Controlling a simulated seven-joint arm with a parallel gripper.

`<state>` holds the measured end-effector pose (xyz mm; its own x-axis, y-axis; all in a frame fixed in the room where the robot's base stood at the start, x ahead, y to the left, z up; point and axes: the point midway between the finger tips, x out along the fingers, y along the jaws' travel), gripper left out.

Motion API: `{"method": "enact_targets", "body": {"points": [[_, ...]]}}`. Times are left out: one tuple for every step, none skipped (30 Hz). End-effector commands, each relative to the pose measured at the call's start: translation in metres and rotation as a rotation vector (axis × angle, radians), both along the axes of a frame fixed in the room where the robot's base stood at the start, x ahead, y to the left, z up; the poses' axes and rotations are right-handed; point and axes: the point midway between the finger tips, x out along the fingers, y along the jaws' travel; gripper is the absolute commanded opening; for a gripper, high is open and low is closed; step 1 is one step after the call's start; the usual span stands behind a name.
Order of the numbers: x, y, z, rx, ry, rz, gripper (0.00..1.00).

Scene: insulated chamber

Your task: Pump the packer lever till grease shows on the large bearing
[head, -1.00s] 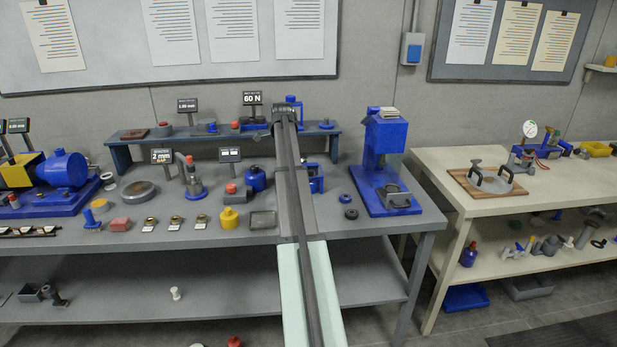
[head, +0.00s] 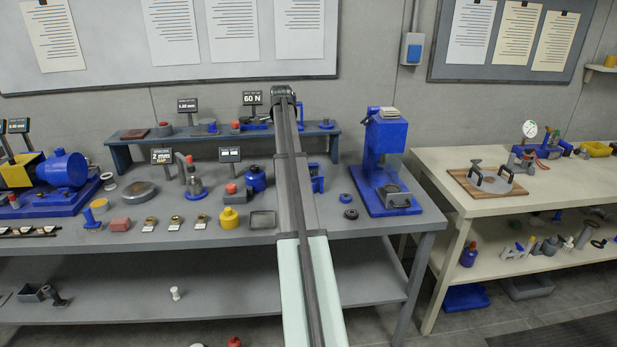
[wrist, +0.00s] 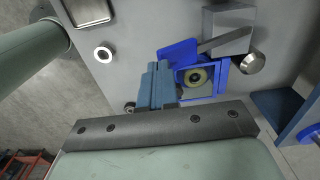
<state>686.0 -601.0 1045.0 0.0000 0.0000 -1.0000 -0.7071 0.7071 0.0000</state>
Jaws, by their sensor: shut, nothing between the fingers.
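My gripper (wrist: 157,82) is shut and empty in the wrist view, its blue-grey fingers pointing down toward the bench. Just right of the fingertips is a blue-framed device, apparently the packer (wrist: 178,53), with a grey bar that looks like its lever (wrist: 222,40). A ring with a yellowish face and dark centre, perhaps the large bearing (wrist: 195,77), sits in the blue frame. I cannot tell whether the fingers touch the frame, or whether grease shows. In the head view my arm hides most of the packer (head: 317,178) and the gripper.
Left are a grey tray (head: 263,219), a yellow container (head: 229,218) and a blue bottle (head: 255,179). A raised shelf (head: 225,138) runs behind. A second bench (head: 520,205) stands right.

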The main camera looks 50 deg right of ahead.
Motion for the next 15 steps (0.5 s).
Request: {"method": "enact_targets", "body": {"points": [[0.0,0.0,0.0,0.0,0.0,0.0,0.0],[0.0,0.0,0.0,0.0,0.0,0.0,0.0],[0.0,0.0,0.0,0.0,0.0,0.0,0.0],[0.0,0.0,0.0,0.0,0.0,0.0,0.0],[0.0,0.0,0.0,0.0,0.0,0.0,0.0],[0.0,0.0,0.001,0.0,0.0,0.0,0.0],[0.0,0.0,0.002,0.0,0.0,0.0,0.0],[0.0,0.0,0.003,0.0,0.0,0.0,0.0],[0.0,0.0,0.005,0.0,0.0,0.0,0.0],[0.0,0.0,0.007,0.0,0.0,0.0,0.0],[0.0,0.0,0.009,0.0,0.0,0.0,0.0],[0.0,0.0,0.012,0.0,0.0,0.0,0.0],[0.0,0.0,0.014,0.0,0.0,0.0,0.0],[0.0,0.0,0.016,0.0,0.0,0.0,0.0],[0.0,0.0,0.019,0.0,0.0,0.0,0.0]]}}
